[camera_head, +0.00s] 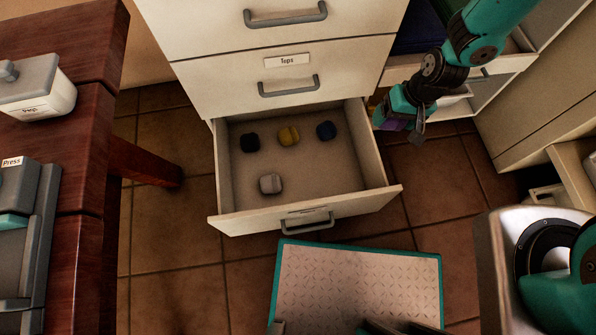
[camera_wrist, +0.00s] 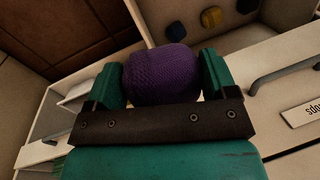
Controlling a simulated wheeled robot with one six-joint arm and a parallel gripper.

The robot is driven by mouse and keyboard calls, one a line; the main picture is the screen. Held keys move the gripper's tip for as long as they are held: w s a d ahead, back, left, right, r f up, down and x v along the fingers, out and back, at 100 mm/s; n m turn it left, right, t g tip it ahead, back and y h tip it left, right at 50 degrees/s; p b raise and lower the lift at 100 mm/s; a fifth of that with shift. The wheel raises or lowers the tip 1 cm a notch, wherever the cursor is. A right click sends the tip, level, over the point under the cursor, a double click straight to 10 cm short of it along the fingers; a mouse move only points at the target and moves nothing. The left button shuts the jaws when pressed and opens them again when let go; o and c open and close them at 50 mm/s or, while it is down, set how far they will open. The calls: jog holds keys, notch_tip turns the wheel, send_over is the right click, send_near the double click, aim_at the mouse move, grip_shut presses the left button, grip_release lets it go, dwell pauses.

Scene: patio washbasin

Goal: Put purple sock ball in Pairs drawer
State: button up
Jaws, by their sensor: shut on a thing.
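The purple sock ball (camera_wrist: 163,76) is held between the two green fingers of my gripper (camera_wrist: 162,80) in the wrist view. In the head view my gripper (camera_head: 408,116) hangs to the right of the open drawer, and only a little purple shows at it. The open bottom drawer (camera_head: 300,213) holds a black sock ball (camera_head: 250,143), a yellow one (camera_head: 289,136), a blue one (camera_head: 326,131) and a grey one (camera_head: 270,184). A label on its front is too dark to read. The drawer above is labelled Tops (camera_head: 288,61).
A dark red wooden table (camera_head: 95,150) stands at the left with a small white lidded box (camera_head: 40,95) on it. An open shelf unit (camera_head: 490,90) stands right of the drawers. The drawer floor has free room at its right and front.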

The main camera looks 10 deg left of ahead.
jog(key=a+f+n+b, duration=0.1)
jog(key=a+f+b, duration=0.7)
jog(key=f+b, duration=0.55)
jog(key=b, duration=1.2)
send_over(319, 183)
jog(key=d+x, duration=0.1)
jog(key=x, duration=0.3)
jog(key=shift+n, duration=0.4)
jog(key=d+b+x, duration=0.1)
jog(key=b+x, duration=0.3)
jog(key=x, duration=0.2)
jog(key=d+b+x, duration=0.2)
jog(key=b+x, duration=0.2)
jog(key=x, duration=0.3)
jog(key=d+f+b+x, duration=0.1)
jog(key=b+x, duration=0.3)
jog(key=x, duration=0.3)
jog(key=shift+w+d, duration=0.3)
jog(key=shift+r, duration=0.15)
jog(key=o, duration=0.8)
jog(key=shift+o, duration=0.2)
jog(key=p+v, duration=0.9)
jog(key=v, duration=0.3)
jog(key=shift+w, duration=0.25)
